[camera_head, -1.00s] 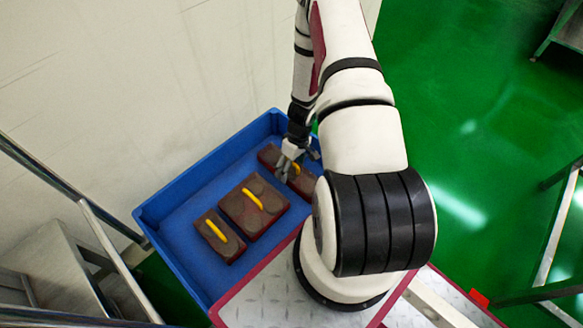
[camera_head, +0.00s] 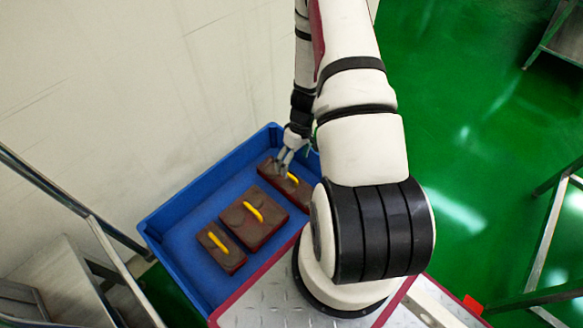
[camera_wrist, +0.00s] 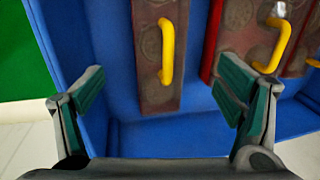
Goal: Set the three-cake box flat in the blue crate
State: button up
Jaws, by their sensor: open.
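The blue crate (camera_head: 180,205) holds three dark boxes with red sides and yellow handles. The long, narrow box (camera_head: 285,184) at its far end looks like the three-cake box; it appears to lie flat on the crate floor, its count of cakes not clear. It also shows in the wrist view (camera_wrist: 150,85), upper middle, with round cakes and its yellow handle (camera_wrist: 167,52). My gripper (camera_head: 284,162) is open and empty just above this box. In the wrist view, its fingers (camera_wrist: 163,88) are spread wide, apart from the handle.
A wider box (camera_head: 253,218) lies mid-crate and a small box (camera_head: 221,247) at the near end. The crate walls surround them, with bare floor along the left side. A pale wall stands behind; metal frames stand left and right.

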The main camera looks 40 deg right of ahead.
jog(key=w+a+r, duration=0.2)
jog(key=a+r, duration=0.1)
jog(key=r, duration=0.6)
jog(key=w+a+r, duration=0.3)
jog(key=r, duration=0.7)
jog(key=s+a+r, duration=0.3)
jog(key=a+r, duration=0.5)
jog(key=r, duration=0.5)
jog(key=s+a+r, duration=0.7)
jog(key=s+r, duration=0.3)
jog(key=s+r+h, duration=0.1)
jog(key=s+r, duration=0.1)
jog(key=s, duration=0.5)
jog(key=s+a+r+m+h, duration=0.1)
jog(key=s+r, duration=0.1)
jog(key=s, duration=0.5)
jog(key=shift+s, duration=0.25)
